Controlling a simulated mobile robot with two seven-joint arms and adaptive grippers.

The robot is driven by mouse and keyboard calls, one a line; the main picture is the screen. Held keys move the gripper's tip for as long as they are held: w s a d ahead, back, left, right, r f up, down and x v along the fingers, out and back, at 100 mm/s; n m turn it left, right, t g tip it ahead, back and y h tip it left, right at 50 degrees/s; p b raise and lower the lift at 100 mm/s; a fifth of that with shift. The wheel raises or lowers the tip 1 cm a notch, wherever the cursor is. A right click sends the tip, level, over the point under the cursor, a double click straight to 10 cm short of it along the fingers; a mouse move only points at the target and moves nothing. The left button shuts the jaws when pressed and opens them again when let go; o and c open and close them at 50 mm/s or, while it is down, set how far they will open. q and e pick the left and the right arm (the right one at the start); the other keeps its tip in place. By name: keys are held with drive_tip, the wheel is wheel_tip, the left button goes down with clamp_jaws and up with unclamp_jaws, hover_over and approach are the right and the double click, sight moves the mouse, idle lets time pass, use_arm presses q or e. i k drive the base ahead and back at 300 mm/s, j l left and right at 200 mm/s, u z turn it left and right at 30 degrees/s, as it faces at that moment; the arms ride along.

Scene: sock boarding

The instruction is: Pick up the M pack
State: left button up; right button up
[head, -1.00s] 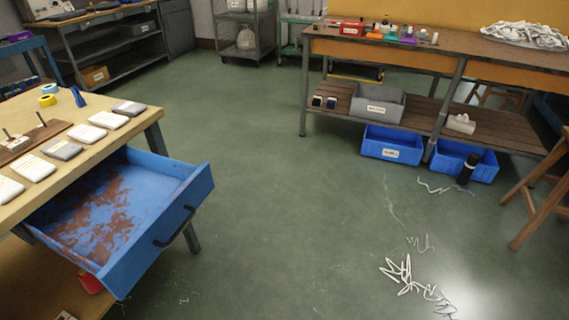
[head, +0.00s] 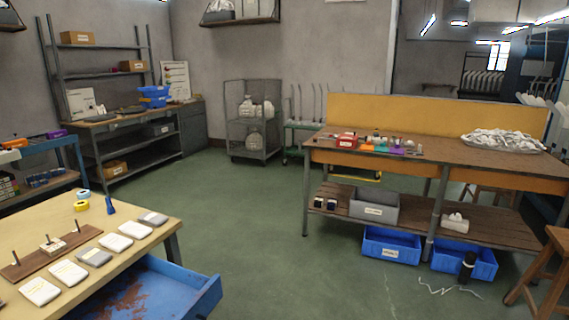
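A white pack (head: 114,243), another white pack (head: 135,229) and a grey pack (head: 153,218) run along the right edge. A grey pack (head: 94,257), a white pack (head: 68,273) and another white pack (head: 39,291) lie nearer. Their labels are too small to read, so I cannot tell which is the M pack. Neither of my grippers is in view.
A blue drawer (head: 205,297) stands open from the wooden table (head: 140,205). A wooden board with pegs (head: 25,265), tape rolls (head: 82,205) and a blue tool (head: 110,206) are on the table. A workbench (head: 440,155) stands at right. Green floor between is clear.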

sight(58, 245)
drive_tip(key=u, duration=1.45)
